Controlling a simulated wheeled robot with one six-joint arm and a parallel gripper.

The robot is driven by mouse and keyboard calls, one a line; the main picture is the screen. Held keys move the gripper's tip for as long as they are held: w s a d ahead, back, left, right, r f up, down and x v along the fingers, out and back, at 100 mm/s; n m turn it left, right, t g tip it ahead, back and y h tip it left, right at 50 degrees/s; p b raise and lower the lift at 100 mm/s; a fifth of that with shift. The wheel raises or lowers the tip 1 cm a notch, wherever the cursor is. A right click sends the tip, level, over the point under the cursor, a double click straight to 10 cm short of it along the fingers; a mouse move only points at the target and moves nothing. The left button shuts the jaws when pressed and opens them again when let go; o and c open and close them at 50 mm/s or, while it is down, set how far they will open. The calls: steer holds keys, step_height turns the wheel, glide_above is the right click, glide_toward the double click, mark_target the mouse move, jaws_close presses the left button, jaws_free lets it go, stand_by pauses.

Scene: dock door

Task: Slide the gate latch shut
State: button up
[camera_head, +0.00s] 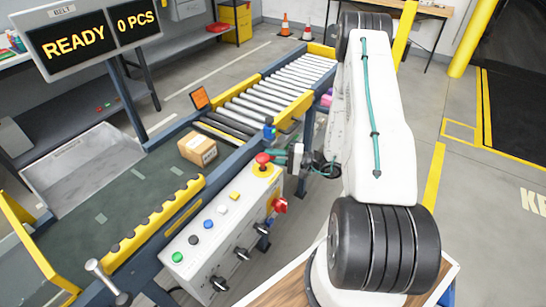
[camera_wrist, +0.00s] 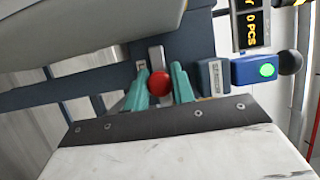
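A round red knob (camera_wrist: 159,83) stands in front of an upright grey bar (camera_wrist: 156,59) on a dark blue plate in the wrist view; these look like the latch. The two teal fingers of my gripper (camera_wrist: 160,78) lie on either side of the knob, close to it. I cannot tell whether they touch it. In the head view my gripper (camera_head: 284,160) is beside the conveyor's near side rail, just right of the red mushroom button. The latch cannot be made out clearly there.
A control panel (camera_head: 215,229) with buttons and knobs is close below my gripper. A blue sensor box (camera_wrist: 254,70) with a green light stands right of the latch. A cardboard box (camera_head: 198,149) sits on the belt before the roller conveyor (camera_head: 277,88). A display (camera_head: 89,36) reads READY, 0 PCS.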

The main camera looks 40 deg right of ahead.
jaws_close()
steer(key=shift+w+d, duration=0.3)
steer(key=shift+d, duration=0.5)
steer(key=shift+w+d, duration=0.25)
steer(key=shift+d, duration=0.5)
steer(key=o, duration=0.8)
jaws_free()
steer(key=shift+d, duration=0.1)
steer(key=shift+o, duration=0.2)
steer(key=v, duration=0.7)
steer(key=shift+s+d, duration=0.25)
steer(key=shift+s, duration=0.05)
